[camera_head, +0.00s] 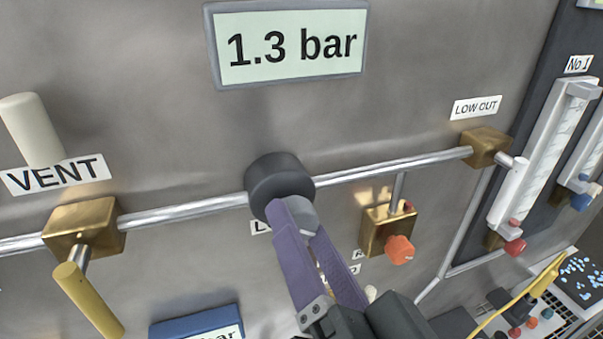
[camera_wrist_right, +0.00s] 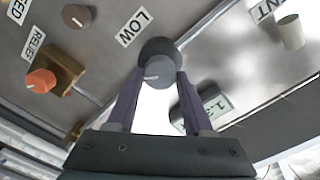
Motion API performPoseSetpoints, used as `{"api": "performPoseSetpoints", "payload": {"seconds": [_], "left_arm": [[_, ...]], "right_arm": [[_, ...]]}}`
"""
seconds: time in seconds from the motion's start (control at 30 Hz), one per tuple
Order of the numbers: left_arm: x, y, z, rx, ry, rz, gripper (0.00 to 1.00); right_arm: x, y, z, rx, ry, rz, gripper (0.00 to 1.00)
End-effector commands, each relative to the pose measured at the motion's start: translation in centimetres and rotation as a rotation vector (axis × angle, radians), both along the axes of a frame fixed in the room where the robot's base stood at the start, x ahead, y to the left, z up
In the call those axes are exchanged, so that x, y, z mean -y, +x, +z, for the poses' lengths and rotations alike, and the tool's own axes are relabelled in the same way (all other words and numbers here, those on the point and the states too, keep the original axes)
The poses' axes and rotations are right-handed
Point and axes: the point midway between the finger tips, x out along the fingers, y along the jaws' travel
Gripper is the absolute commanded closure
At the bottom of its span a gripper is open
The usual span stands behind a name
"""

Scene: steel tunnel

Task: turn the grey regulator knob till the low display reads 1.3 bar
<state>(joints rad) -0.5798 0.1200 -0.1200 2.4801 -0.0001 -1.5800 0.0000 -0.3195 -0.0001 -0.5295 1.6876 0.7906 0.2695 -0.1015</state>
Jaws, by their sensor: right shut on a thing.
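The grey regulator knob (camera_head: 302,214) sits on the front of a dark round regulator body (camera_head: 276,175) on the steel pipe. In the right wrist view the knob (camera_wrist_right: 159,72) shows a pale pointer mark, with the LOW label (camera_wrist_right: 134,27) beside the regulator. My right gripper (camera_head: 297,222) has purple fingers, one on each side of the knob, shut on it. The display (camera_head: 291,45) above the regulator reads 1.3 bar. It shows partly behind a finger in the right wrist view (camera_wrist_right: 216,101). My left gripper is not in view.
A brass valve with a yellow handle (camera_head: 88,300) is at left, below the VENT label (camera_head: 55,174). An orange knob (camera_head: 399,249) on a brass block is close right of my fingers. A blue-framed display (camera_head: 190,327) is cut off below. Flow tubes (camera_head: 540,150) stand at right.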

Motion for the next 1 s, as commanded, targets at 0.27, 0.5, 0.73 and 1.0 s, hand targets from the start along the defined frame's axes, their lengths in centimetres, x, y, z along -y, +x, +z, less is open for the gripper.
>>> {"api": "performPoseSetpoints", "payload": {"seconds": [0.27,0.5,0.73,1.0], "left_arm": [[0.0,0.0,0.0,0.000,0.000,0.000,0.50],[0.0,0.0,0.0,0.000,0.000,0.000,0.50],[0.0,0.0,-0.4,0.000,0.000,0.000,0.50],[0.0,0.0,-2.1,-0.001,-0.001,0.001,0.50]], "right_arm": [[0.0,0.0,0.1,0.002,-0.001,0.000,0.30],[0.0,0.0,0.0,0.001,-0.001,-0.001,0.19],[0.3,-0.9,-0.2,0.000,-0.001,-0.001,0.19],[1.8,-5.7,-0.5,-0.003,-0.002,0.001,0.19]]}}
